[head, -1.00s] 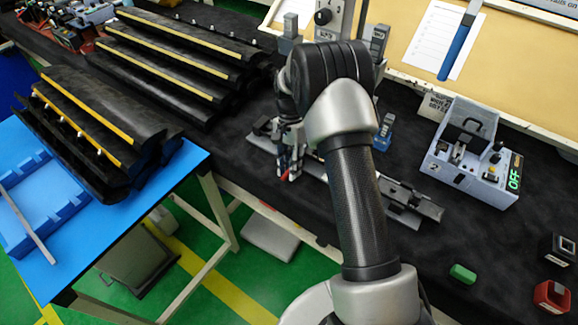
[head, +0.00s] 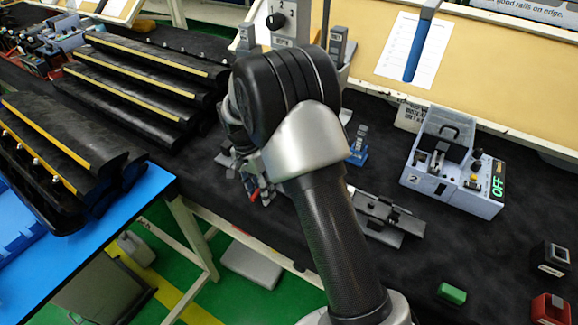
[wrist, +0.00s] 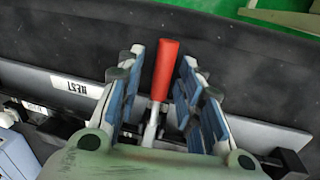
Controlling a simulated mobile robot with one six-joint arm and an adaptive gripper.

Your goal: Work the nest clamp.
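The nest clamp's red handle (wrist: 165,70) stands between my gripper's fingers in the wrist view, on a pale metal lever. A bit of the red also shows in the head view (head: 254,192). My gripper (wrist: 160,95) is open, with one finger on each side of the handle and visible gaps on both sides. In the head view my gripper (head: 258,190) is low over the nest (head: 375,217), a grey rail fixture on the black bench. The nest's label (wrist: 75,88) shows left of the fingers. My arm and gripper hide the nest's left and middle parts.
A control box (head: 455,185) reading OFF stands to the right. A green block (head: 452,293) and a red block (head: 549,309) lie at the front right. A blue stand (head: 358,150) is behind the nest. Black trim racks (head: 150,70) fill the left.

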